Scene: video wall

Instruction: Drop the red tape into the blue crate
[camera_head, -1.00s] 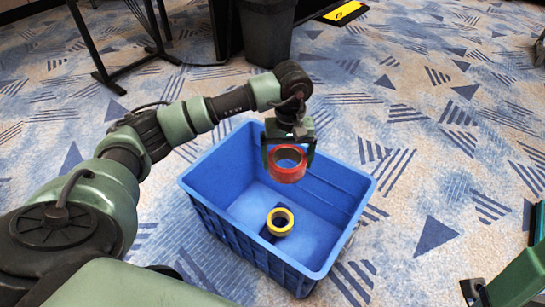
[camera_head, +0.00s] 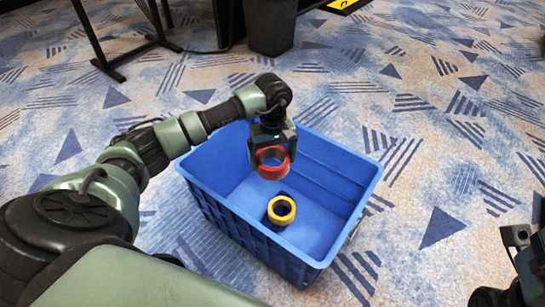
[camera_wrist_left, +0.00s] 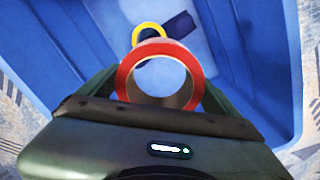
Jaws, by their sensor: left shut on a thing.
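My left gripper (camera_head: 272,155) is shut on the red tape (camera_head: 273,174), a ring gripped at its sides. It hangs over the opening of the blue crate (camera_head: 240,237), toward the crate's far side. In the left wrist view the red tape (camera_wrist_left: 125,78) sits between the fingers, with the blue crate wall (camera_wrist_left: 62,50) behind it. My right gripper (camera_head: 517,240) is at the right edge of the head view, partly cut off, away from the crate; its jaws are not clear.
A yellow tape ring (camera_head: 282,221) lies inside the crate with a dark patch beside it. It also shows in the wrist view (camera_wrist_left: 137,36). A dark bin (camera_head: 270,30) and a black table frame (camera_head: 125,55) stand at the back. The patterned carpet right of the crate is clear.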

